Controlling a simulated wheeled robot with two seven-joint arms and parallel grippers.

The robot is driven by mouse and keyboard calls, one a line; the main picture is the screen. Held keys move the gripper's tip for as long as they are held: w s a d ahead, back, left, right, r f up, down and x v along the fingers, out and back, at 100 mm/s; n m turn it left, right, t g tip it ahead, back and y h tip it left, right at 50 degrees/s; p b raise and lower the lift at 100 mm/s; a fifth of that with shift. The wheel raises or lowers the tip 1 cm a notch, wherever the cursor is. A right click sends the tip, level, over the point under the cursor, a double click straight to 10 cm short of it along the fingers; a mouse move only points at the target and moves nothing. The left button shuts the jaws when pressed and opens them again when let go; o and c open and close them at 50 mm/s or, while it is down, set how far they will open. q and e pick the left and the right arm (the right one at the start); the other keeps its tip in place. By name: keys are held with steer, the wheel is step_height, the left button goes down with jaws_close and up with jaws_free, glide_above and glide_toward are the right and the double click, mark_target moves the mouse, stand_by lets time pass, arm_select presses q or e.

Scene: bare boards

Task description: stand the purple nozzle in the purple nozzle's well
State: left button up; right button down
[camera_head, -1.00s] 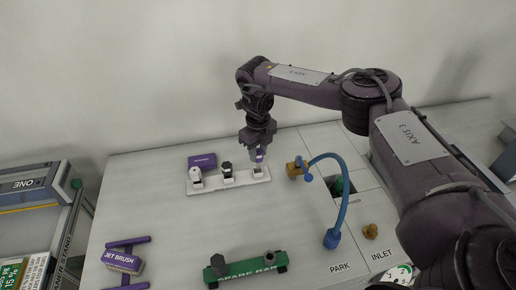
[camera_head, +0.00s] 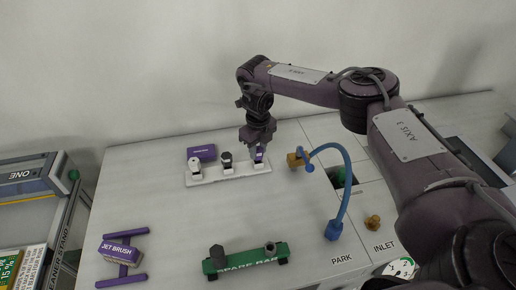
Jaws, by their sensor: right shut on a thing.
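My right gripper (camera_head: 258,146) points down over the right end of a white rack (camera_head: 212,178). It is shut on the purple nozzle (camera_head: 260,154), a small purple piece with a white patch, held upright. The nozzle is at or just above the rack's right-hand position; I cannot tell whether its lower end is inside the well, as the well's opening is hidden. A white piece stands at the rack's left position (camera_head: 195,165) and a black-topped piece (camera_head: 226,159) in the middle. My left gripper is out of view.
A purple box (camera_head: 201,152) lies behind the rack. The board's middle is clear.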

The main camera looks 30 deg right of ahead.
steer(key=shift+f, duration=0.15)
steer(key=c, duration=1)
jaws_free()
step_height(320, 180, up, 10)
steer(key=p, duration=0.7)
